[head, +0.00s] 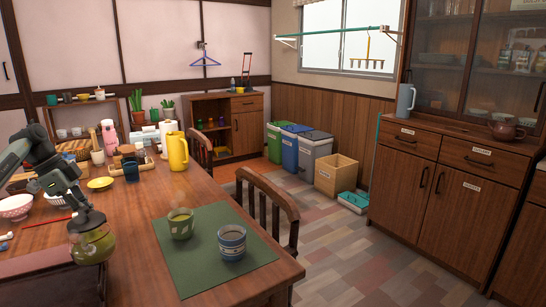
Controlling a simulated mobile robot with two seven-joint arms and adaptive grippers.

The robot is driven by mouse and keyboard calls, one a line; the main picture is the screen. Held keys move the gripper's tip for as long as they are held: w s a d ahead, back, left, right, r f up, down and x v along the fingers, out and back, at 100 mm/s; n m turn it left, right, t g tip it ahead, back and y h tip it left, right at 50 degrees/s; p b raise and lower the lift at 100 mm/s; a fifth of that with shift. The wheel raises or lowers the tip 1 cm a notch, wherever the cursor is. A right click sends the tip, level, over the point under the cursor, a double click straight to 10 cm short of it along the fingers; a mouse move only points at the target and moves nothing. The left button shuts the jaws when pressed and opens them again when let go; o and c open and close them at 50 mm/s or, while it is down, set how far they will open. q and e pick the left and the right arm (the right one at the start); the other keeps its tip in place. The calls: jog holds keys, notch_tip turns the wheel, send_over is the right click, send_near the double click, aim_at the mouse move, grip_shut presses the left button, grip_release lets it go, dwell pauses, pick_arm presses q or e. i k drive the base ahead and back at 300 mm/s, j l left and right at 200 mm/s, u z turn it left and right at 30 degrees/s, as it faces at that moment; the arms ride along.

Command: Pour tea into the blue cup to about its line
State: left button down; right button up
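The blue cup (232,244), with a pale patterned band, stands upright on a green mat (202,272) near the table's front right corner. A green cup (181,224) stands on the mat to its left and slightly behind. What is inside the cups is too small to tell. My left gripper (84,219) is shut on a green teapot (93,246) at its top and holds it at the left, well apart from both cups. The fingers are small and partly merge with the teapot's top. My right gripper is out of view.
A yellow pot (177,152), a dark blue cup (131,170) and a yellow dish (100,183) stand farther back on the table. A white patterned bowl (15,207) is at the left. A wooden chair (268,205) is at the right edge. The tabletop between teapot and mat looks clear.

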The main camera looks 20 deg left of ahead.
aim_at(231, 238)
jog(key=k, duration=1)
